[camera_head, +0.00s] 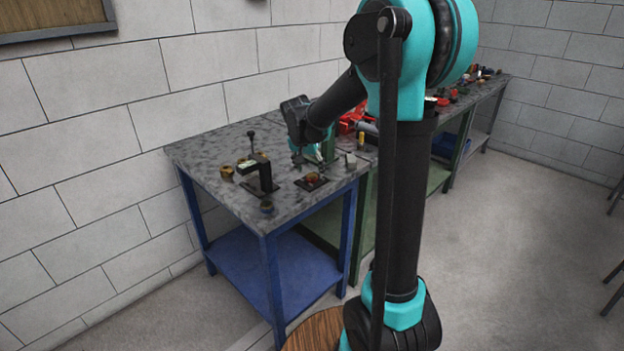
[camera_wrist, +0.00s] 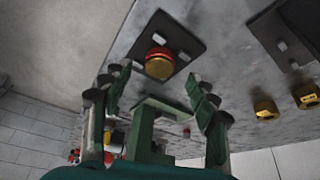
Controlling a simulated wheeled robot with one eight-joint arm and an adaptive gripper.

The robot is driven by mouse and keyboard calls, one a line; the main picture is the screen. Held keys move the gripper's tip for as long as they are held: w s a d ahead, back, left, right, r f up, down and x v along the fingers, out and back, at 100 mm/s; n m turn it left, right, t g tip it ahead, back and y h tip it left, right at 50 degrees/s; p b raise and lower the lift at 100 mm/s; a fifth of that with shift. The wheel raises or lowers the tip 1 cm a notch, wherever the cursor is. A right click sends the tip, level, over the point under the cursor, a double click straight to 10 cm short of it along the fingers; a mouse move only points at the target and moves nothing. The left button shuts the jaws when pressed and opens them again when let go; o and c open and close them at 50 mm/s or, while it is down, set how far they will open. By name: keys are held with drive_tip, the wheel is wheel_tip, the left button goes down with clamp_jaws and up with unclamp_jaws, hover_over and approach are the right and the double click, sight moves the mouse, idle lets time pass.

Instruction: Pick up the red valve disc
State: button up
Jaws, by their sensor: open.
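The red valve disc (camera_wrist: 159,63) is a round piece with a red top and a brass-coloured body, sitting on a dark square plate (camera_wrist: 184,42) on the grey bench top. In the head view the disc (camera_head: 312,177) is small and lies near the front right of the bench (camera_head: 215,155). My gripper (camera_wrist: 158,92) is open, with its two green-and-black fingers spread apart and nothing between the tips. The disc shows beyond the fingertips, between their lines, apart from them. In the head view my gripper (camera_head: 299,158) is just behind the disc; its fingers are hard to make out.
A green upright block (camera_wrist: 146,128) shows between my fingers in the wrist view. Brass fittings (camera_wrist: 266,110) lie to the right. A black fixture with a lever (camera_head: 262,172) stands left of the disc. Red items (camera_head: 352,121) lie farther back. A wall runs behind the bench.

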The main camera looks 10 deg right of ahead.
drive_tip(key=shift+x, duration=1.45)
drive_tip(key=shift+d, duration=0.1)
clamp_jaws()
drive_tip(key=shift+r, duration=0.2)
